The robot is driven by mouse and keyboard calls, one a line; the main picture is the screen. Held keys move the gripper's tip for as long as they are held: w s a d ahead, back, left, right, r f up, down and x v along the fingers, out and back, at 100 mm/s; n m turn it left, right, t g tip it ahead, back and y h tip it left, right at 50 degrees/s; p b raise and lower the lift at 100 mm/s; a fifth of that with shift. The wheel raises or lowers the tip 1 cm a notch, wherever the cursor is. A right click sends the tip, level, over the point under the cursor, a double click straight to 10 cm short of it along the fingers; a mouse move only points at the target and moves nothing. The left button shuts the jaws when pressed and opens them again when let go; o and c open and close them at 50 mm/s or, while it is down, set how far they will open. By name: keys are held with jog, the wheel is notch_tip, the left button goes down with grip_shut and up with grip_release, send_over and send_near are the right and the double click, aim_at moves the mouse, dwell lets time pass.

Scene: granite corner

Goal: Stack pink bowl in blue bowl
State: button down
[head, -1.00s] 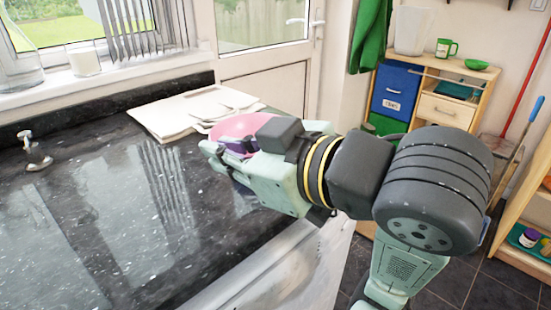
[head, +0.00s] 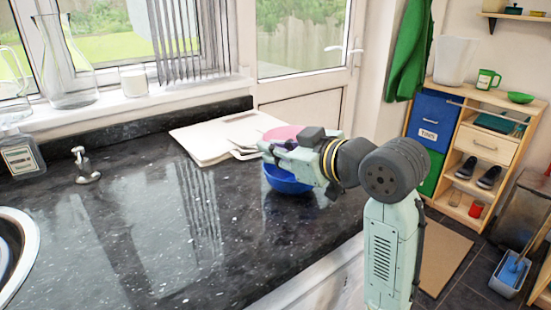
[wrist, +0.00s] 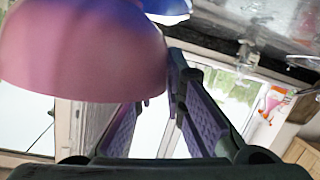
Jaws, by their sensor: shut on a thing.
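The pink bowl (head: 284,132) is held at my gripper (head: 270,150), above the granite worktop. In the wrist view the pink bowl (wrist: 80,60) fills the upper left, its edge between the purple finger pads (wrist: 158,105). The blue bowl (head: 287,184) stands on the worktop near its right end, below my gripper and the pink bowl, partly covered by the gripper. A small piece of the blue bowl (wrist: 168,18) shows at the top of the wrist view. The pink bowl is apart from the blue bowl in the head view.
Pale flat boards (head: 205,148) lie on the worktop behind the bowls. A soap dispenser (head: 86,167) and a sink edge (head: 30,255) are at the left. The middle of the worktop (head: 160,230) is clear. A shelf unit (head: 470,140) stands at the right.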

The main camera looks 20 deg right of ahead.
jog(key=shift+f, duration=1.3)
jog(key=shift+f, duration=0.35)
jog(key=c, duration=1.7)
grip_release()
jog(key=shift+o, duration=0.2)
jog(key=shift+s+d+r, duration=0.1)
jog(key=shift+s+r, duration=0.1)
jog(key=shift+r, duration=0.2)
jog(key=b+v, duration=0.2)
jog(key=v, duration=0.9)
jog(key=shift+s, duration=0.3)
jog(key=shift+d+r, duration=0.1)
jog(key=shift+r, duration=0.05)
